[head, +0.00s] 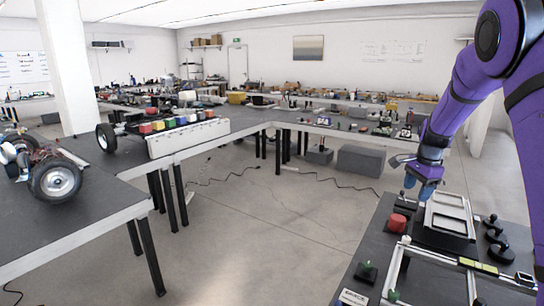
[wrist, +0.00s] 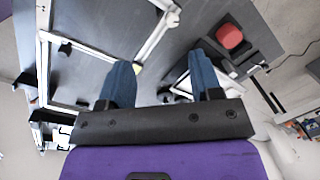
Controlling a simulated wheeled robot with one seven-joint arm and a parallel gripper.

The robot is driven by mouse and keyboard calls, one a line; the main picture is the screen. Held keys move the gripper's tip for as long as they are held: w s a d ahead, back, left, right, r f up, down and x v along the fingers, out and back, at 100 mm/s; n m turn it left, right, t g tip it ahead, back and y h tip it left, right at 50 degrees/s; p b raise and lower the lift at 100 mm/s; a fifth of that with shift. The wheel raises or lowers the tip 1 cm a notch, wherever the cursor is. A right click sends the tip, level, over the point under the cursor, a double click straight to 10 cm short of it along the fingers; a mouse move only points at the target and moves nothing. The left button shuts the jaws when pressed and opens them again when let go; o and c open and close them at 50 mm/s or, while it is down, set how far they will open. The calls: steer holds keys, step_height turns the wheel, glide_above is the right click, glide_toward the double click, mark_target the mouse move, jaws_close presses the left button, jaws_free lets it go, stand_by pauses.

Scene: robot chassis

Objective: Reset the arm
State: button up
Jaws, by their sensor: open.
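My purple arm reaches in from the right in the head view. My gripper (head: 424,184) hangs above the dark table at the lower right, near a light framed tray (head: 449,217). In the wrist view my gripper (wrist: 163,82) has two blue fingers spread well apart, with nothing between them. The red block also shows in the wrist view (wrist: 230,35), beyond the right finger.
A green button-like piece (head: 367,268) and a pale metal frame (head: 398,265) lie at the table's front. Black knobbed parts (head: 496,236) stand right of the tray. Another table (head: 80,210) at left carries a wheeled chassis (head: 50,175). Open floor (head: 270,220) lies between the tables.

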steer(key=s+a+r+n+t, duration=0.1)
steer(key=s+a+r+n, duration=0.35)
steer(key=s+r, duration=0.45)
steer(key=s+a+r+n+t, duration=0.1)
steer(key=s+a+r+n, duration=0.35)
steer(key=s+r, duration=0.5)
steer(key=s+a+n+t, duration=0.1)
steer(key=s+a+n, duration=0.1)
steer(key=s, duration=0.8)
steer(key=s+a+f+n+t, duration=0.1)
steer(key=s+a+n, duration=0.2)
steer(key=s, duration=0.8)
steer(key=shift+s+f+n+h, duration=0.15)
steer(key=shift+s+n+h, duration=0.15)
steer(key=shift+n, duration=0.6)
steer(key=shift+a, duration=0.1)
